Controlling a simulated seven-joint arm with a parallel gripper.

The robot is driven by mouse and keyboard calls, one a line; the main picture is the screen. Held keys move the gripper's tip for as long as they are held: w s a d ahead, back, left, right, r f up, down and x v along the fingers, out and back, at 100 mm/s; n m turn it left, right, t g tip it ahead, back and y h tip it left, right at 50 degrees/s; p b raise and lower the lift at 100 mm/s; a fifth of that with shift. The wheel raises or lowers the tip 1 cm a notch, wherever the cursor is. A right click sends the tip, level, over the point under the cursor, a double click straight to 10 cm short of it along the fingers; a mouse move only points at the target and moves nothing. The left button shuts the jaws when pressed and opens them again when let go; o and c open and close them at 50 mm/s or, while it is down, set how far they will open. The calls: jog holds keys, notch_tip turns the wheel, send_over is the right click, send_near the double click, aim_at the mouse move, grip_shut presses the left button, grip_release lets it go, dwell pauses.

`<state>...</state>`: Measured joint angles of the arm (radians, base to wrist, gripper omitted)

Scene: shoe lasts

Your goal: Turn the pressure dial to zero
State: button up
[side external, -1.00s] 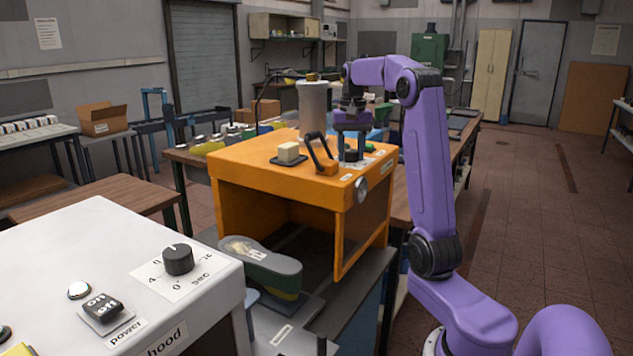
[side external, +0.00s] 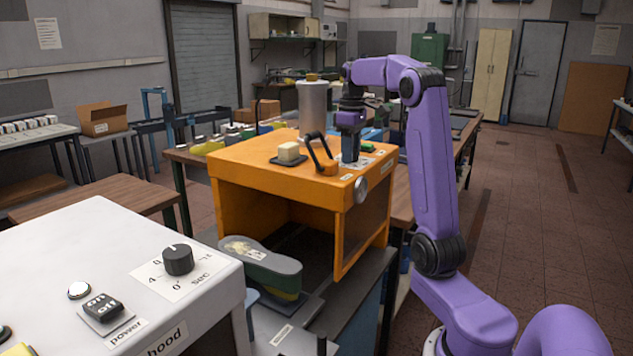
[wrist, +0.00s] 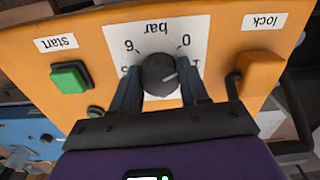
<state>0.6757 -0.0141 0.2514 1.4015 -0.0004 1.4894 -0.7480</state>
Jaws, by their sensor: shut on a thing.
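The pressure dial (wrist: 158,75) is a dark round knob on a white scale plate marked "bar" on the orange box. In the wrist view the scale reads upside down, with 0 at the upper right and 6 at the upper left. A pale pointer line on the knob points to the right, not at the 0. My gripper (side external: 350,158) points down onto the box's top. In the wrist view my gripper (wrist: 160,84) has one finger on each side of the knob, shut on it. In the side view the fingers hide the knob.
On the orange box (side external: 262,165), the black-handled lock lever (side external: 322,160) stands close to my gripper. A green start button (wrist: 69,77) lies on the dial's other side. A grey cylinder (side external: 312,108) rises behind. A white hood unit (side external: 90,250) with another knob stands in the foreground.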

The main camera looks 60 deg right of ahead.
jog(key=o, duration=0.7)
jog(key=shift+r, duration=2.5)
notch_tip(320, 180, up, 2)
jog(key=m, duration=0.5)
jog(key=shift+r, duration=0.1)
jog(key=m, duration=0.1)
jog(key=r+m, duration=0.1)
jog(key=m, duration=0.3)
jog(key=shift+r, duration=0.35)
jog(key=shift+f, duration=4.45)
